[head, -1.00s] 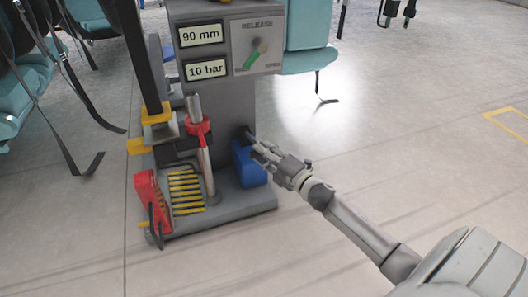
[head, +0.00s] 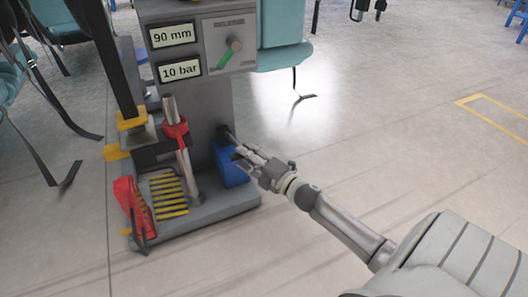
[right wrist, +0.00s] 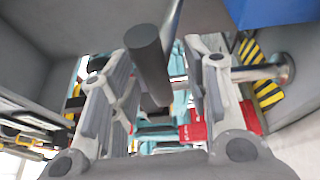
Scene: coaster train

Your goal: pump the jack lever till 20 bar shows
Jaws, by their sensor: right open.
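The jack lever has a dark cylindrical grip (head: 226,134) that sticks out beside the grey column in the head view. In the right wrist view the dark grip (right wrist: 150,62) lies between my open fingers, with a metal rod behind it. My right gripper (head: 243,158) is open just below and right of the grip, in front of the blue box; I cannot tell whether a finger touches the lever. The lower display (head: 180,70) reads 10 bar and the upper display (head: 172,35) reads 90 mm. My left gripper is out of view.
A release panel (head: 229,45) with a knob and green mark is right of the displays. A metal post with a red collar (head: 176,127), a red part (head: 130,199) and a blue box (head: 231,167) stand on the grey base (head: 215,205). Floor at right is clear.

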